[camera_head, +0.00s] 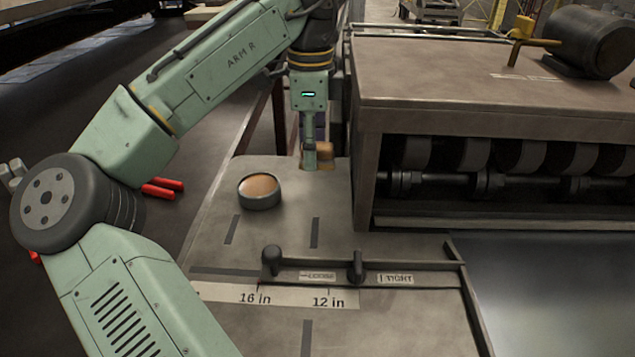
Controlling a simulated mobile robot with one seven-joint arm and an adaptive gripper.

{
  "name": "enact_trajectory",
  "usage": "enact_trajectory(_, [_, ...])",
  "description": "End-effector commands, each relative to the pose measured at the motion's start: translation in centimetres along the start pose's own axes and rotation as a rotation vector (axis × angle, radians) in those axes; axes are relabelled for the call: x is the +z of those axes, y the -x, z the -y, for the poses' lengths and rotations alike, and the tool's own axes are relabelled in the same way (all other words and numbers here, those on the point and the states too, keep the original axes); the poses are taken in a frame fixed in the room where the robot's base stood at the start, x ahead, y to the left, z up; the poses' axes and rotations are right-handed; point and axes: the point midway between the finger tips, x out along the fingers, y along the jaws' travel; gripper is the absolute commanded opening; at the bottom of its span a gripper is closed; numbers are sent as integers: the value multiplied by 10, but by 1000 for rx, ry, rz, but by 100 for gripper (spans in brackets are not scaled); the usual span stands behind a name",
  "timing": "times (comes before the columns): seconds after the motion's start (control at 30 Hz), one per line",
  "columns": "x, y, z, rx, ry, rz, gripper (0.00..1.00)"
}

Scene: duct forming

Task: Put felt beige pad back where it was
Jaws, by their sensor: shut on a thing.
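My gripper (310,163) points down over the back of the grey metal table, left of the big machine housing. It is shut on a small beige pad (326,153), which shows behind and to the right of the fingers. The fingers hide part of the pad. The pad is close above or touching the table top; I cannot tell which. A round dark tin (260,202) with a flat tan-orange filling stands on the table in front and to the left of the gripper, apart from it.
The machine housing (450,85) with rollers (475,153) rises just right of the gripper. A rail with two dark knobs (356,266) and a scale strip (270,296) lie in front. Red-handled tools (160,187) lie left, beyond the table edge. The table between tin and rail is clear.

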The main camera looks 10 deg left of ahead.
Motion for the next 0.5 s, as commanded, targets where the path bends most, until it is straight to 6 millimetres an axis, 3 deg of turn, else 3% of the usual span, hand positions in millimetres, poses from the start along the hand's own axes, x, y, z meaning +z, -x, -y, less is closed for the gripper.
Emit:
enact_trajectory(0.1, [-1, -25, 0, 3, -4, -3, 15])
enact_trajectory(0.5, [0, -66, 0, 1, 1, 2, 15])
